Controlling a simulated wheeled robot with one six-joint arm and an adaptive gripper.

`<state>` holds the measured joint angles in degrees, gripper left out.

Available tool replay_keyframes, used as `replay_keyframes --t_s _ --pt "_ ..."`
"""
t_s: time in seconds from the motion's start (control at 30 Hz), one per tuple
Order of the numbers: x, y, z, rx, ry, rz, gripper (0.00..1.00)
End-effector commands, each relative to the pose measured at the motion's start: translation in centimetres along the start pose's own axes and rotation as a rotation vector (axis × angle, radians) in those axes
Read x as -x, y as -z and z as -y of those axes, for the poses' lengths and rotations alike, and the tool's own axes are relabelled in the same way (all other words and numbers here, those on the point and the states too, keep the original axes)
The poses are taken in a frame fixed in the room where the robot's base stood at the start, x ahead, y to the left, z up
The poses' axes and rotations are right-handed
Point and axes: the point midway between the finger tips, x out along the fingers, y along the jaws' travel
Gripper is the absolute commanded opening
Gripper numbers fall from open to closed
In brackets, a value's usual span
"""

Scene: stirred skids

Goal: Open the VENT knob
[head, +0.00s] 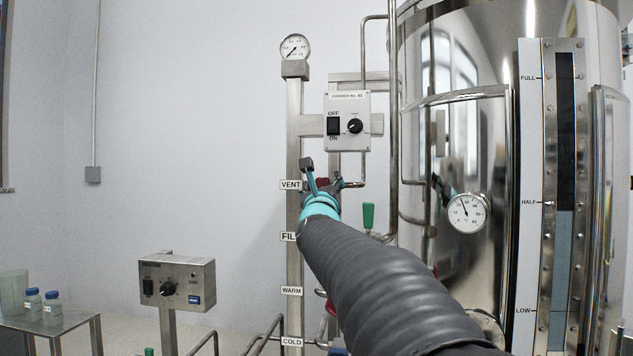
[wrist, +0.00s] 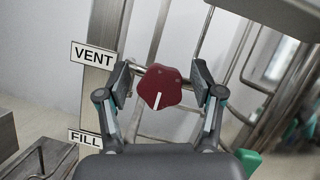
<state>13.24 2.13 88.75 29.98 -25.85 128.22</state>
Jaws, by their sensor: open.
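The VENT knob (wrist: 160,88) is dark red with a white pointer line, on a horizontal pipe beside the VENT label (wrist: 93,56). In the wrist view the white line points down and slightly left. My gripper (wrist: 163,86) is open, with one finger on each side of the knob and a gap visible on both sides. In the head view my gripper (head: 321,178) is at the VENT label (head: 290,185), and the red knob (head: 322,183) is mostly hidden behind it.
The FILL label (head: 289,236) sits below VENT on the post. A green lever (head: 368,217) is at the right. A switch box (head: 347,121) is above. The steel tank (head: 455,150) stands right. A heater box (head: 177,281) and bottles are lower left.

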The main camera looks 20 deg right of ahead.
Motion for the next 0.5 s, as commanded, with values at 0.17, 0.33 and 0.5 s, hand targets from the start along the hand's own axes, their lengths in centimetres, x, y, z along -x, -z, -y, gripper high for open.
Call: replay_keyframes --t_s 0.17,0.33,0.5 --pt "-0.16 -0.02 0.02 0.0 0.0 0.001 0.66" --pt "-0.13 -0.01 0.01 0.0 0.0 0.0 0.54" --pt "-0.13 -0.01 -0.01 0.001 0.0 0.0 0.11"
